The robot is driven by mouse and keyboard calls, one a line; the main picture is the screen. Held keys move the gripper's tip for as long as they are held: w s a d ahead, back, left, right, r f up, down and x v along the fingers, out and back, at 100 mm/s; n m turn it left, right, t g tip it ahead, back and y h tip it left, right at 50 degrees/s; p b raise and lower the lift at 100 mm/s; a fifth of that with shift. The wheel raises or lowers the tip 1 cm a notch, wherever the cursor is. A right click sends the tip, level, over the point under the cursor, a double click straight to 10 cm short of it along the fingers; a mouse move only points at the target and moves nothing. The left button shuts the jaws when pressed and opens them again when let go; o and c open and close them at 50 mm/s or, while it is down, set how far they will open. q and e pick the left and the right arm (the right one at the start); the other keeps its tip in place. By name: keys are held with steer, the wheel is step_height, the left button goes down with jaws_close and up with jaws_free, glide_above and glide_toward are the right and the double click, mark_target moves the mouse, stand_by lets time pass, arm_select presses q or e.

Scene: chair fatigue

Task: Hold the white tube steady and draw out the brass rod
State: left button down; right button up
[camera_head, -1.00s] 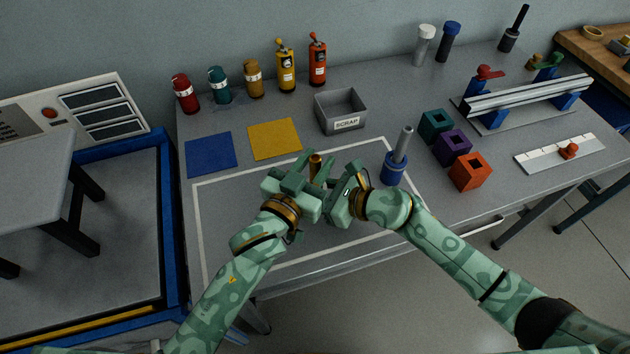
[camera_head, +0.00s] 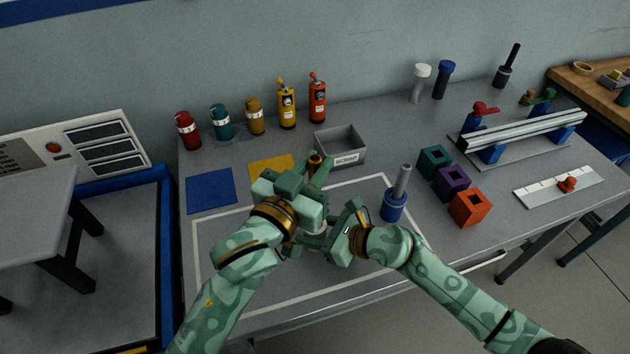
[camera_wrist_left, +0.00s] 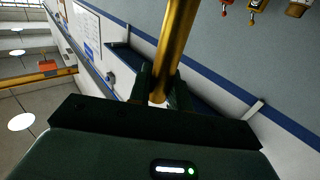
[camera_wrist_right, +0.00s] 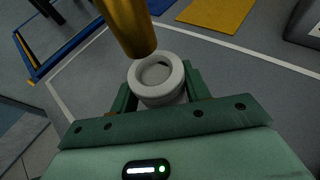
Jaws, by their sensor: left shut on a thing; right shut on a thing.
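The brass rod (camera_head: 315,160) stands upright in my left gripper (camera_head: 312,182), which is shut on it. The left wrist view also shows the rod (camera_wrist_left: 176,45) between the fingers. My right gripper (camera_head: 325,236) is shut on the white tube (camera_wrist_right: 158,96), low over the table and below the left gripper. In the right wrist view the rod's lower end (camera_wrist_right: 132,28) hangs above the tube, and the tube's open mouth shows. The rod looks clear of the tube. In the head view the grippers mostly hide the tube.
The grey scrap bin (camera_head: 352,158) and yellow square (camera_head: 268,168) lie just behind the grippers. A blue holder with a grey rod (camera_head: 393,208) stands close to the right gripper. Coloured blocks (camera_head: 469,208) stand farther right. The white-outlined area at the front is largely clear.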

steer(key=o, duration=1.1)
steer(key=shift+d, duration=0.1)
